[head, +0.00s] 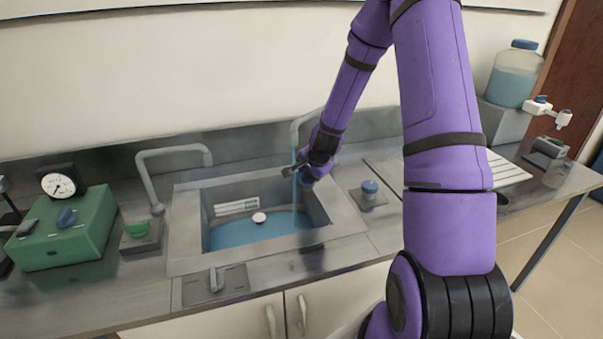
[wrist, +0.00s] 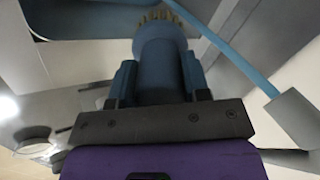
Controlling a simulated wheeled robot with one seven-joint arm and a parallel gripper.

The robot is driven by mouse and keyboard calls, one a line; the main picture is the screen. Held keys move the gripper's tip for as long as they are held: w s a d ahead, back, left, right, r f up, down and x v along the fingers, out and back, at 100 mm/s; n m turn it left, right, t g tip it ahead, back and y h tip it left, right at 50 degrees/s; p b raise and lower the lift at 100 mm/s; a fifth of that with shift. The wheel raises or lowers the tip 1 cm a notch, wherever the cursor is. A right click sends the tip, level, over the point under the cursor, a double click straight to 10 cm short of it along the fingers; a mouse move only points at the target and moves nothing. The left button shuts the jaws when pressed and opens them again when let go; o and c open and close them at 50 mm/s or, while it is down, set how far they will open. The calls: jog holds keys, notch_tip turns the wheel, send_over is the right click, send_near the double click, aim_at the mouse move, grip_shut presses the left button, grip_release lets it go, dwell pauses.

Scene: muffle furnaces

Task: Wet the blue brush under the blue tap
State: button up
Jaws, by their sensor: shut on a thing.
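My gripper (head: 314,172) is over the right part of the sink. In the wrist view its fingers (wrist: 158,82) are shut on the blue brush (wrist: 160,52), whose tan bristles (wrist: 158,17) point away from the gripper. The blue tap (head: 303,122) is the grey spout behind the sink, partly hidden by my arm; its nozzle (wrist: 294,115) shows in the wrist view. A blue water stream (head: 294,195) runs from it into the sink. In the wrist view the stream (wrist: 232,52) passes close by the bristles; I cannot tell whether it touches them.
The sink (head: 184,225) holds blue water with a small round white item (head: 259,217). A blue knob (head: 370,187) stands to its right. Another tap (head: 150,180) with a green knob (head: 137,229) and a green box (head: 62,235) are to the left. A bottle (head: 513,75) stands at the right.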

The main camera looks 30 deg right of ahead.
jog(key=shift+s+a, duration=0.15)
jog(key=shift+s, duration=0.8)
jog(key=shift+s+a, duration=0.1)
jog(key=shift+s, duration=0.85)
jog(key=s+r, duration=0.4)
jog(key=s, duration=0.1)
jog(key=shift+a, duration=0.35)
dwell(0.8)
